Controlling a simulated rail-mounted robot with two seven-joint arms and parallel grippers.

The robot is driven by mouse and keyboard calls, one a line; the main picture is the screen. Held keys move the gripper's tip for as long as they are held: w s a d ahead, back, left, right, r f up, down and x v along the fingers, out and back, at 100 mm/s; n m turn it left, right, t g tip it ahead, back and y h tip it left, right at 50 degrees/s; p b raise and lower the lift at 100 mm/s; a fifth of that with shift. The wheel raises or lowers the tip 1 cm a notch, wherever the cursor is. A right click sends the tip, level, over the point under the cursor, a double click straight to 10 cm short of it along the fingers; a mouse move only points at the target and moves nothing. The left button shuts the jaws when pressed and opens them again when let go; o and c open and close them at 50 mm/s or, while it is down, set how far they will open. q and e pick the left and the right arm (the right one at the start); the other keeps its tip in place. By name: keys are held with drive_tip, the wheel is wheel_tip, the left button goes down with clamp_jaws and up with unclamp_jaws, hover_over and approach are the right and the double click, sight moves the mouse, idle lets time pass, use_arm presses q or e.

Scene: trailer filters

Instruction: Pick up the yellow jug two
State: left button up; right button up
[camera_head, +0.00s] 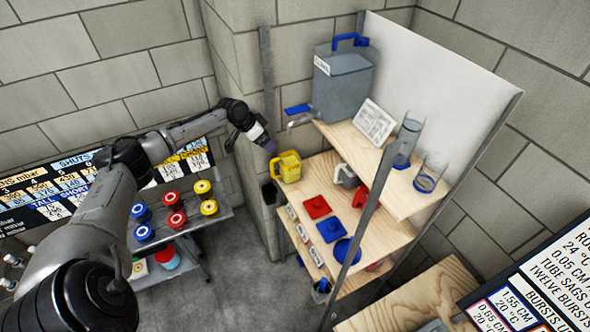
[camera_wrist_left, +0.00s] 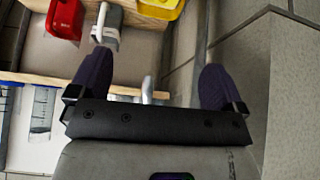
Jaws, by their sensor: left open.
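A yellow jug (camera_head: 287,167) stands on the middle wooden shelf at its left end, near the block wall. In the left wrist view part of the yellow jug (camera_wrist_left: 160,8) shows at the top edge, cut off by the frame. My left gripper (camera_head: 268,146) is just up and left of the jug in the head view, apart from it. In the left wrist view the two purple fingers of my left gripper (camera_wrist_left: 155,85) are wide apart with nothing held between them. My right gripper is in neither view.
The wooden shelf (camera_head: 380,235) also holds a grey-white jug (camera_head: 346,174), a red jug (camera_head: 361,195) and red and blue square pieces. A grey canister (camera_head: 342,85) and glass cylinders stand on the shelf above. A metal upright (camera_head: 365,215) crosses the front. A cart (camera_head: 190,222) holds coloured round items.

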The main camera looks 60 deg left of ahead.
use_arm(q)
drive_tip(key=b, duration=0.6)
hover_over(279, 157)
drive_tip(key=s, duration=0.2)
drive_tip(key=f, duration=0.6)
drive_tip(key=shift+w+a, duration=0.1)
drive_tip(key=shift+w, duration=0.15)
drive_tip(key=shift+b+x, duration=1)
drive_tip(key=b+x, duration=0.3)
drive_tip(key=shift+s+f+b, duration=0.1)
drive_tip(key=shift+f+b, duration=0.2)
drive_tip(key=shift+b+x, duration=0.8)
drive_tip(key=shift+x, duration=0.05)
drive_tip(key=shift+r, duration=0.1)
drive_tip(key=c, duration=1.5)
